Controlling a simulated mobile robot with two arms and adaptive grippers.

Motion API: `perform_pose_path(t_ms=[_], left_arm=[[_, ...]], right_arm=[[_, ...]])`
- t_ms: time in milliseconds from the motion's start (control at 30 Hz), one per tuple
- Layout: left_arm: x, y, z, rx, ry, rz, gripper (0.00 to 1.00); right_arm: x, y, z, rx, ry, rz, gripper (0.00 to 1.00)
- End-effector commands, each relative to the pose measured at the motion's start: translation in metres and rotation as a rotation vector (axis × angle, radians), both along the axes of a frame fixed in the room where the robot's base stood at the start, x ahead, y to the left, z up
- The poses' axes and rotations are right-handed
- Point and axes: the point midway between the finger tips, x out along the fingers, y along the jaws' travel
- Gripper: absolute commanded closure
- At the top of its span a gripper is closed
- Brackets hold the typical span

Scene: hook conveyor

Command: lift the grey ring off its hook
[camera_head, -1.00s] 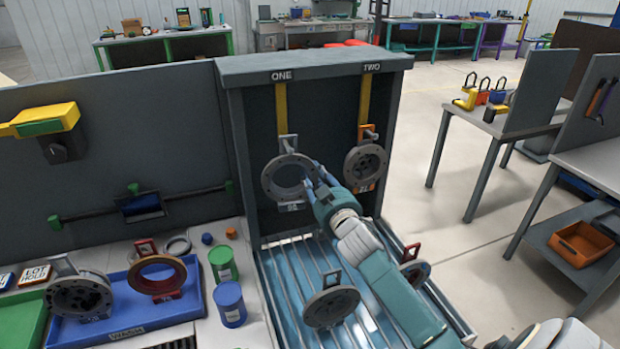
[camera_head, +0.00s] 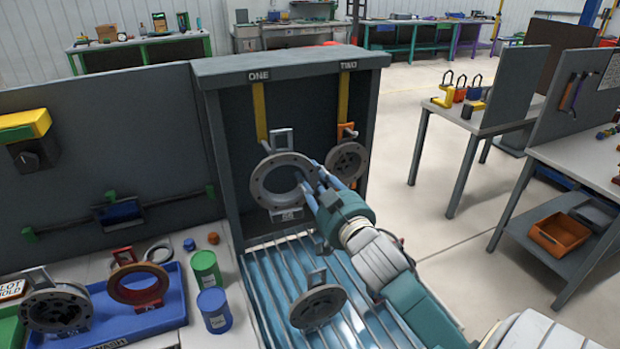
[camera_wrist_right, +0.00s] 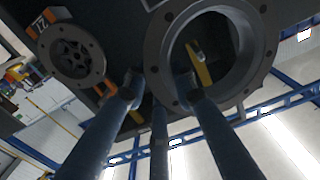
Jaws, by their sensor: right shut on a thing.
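The grey ring (camera_head: 257,181), with a square loop handle (camera_head: 281,139) on top and a small tag below, is upright in front of the dark cabinet under sign ONE. The hook (camera_head: 265,146) under the left yellow strap shows just left of the loop; I cannot tell if they still touch. My right gripper (camera_head: 314,183) is shut on the ring's right rim. In the right wrist view, the ring (camera_wrist_right: 158,52) fills the upper right, with one blue finger (camera_wrist_right: 188,84) across its opening and others outside its rim. My left gripper is out of view.
A grey wheel (camera_head: 346,160) hangs close by under sign TWO. Another grey wheel (camera_head: 318,306) rests on the slatted blue rack (camera_head: 270,275) below. A blue tray (camera_head: 178,310) with discs and two cans (camera_head: 206,270) stand left.

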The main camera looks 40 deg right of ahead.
Motion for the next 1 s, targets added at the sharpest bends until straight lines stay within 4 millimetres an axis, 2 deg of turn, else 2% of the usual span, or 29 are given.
perform_pose_path(t_ms=[33, 200, 467, 1000], left_arm=[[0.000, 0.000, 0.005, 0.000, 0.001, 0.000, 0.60], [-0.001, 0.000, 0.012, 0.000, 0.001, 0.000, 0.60], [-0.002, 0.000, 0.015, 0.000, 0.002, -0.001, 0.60], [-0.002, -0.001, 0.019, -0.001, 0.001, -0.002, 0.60]], right_arm=[[0.000, 0.000, 0.006, 0.000, -0.004, 0.001, 1.00], [0.000, 0.000, 0.012, 0.001, -0.004, 0.001, 1.00], [-0.001, 0.001, 0.014, 0.001, -0.004, 0.001, 1.00], [-0.027, 0.007, 0.014, 0.001, -0.003, 0.001, 1.00]])
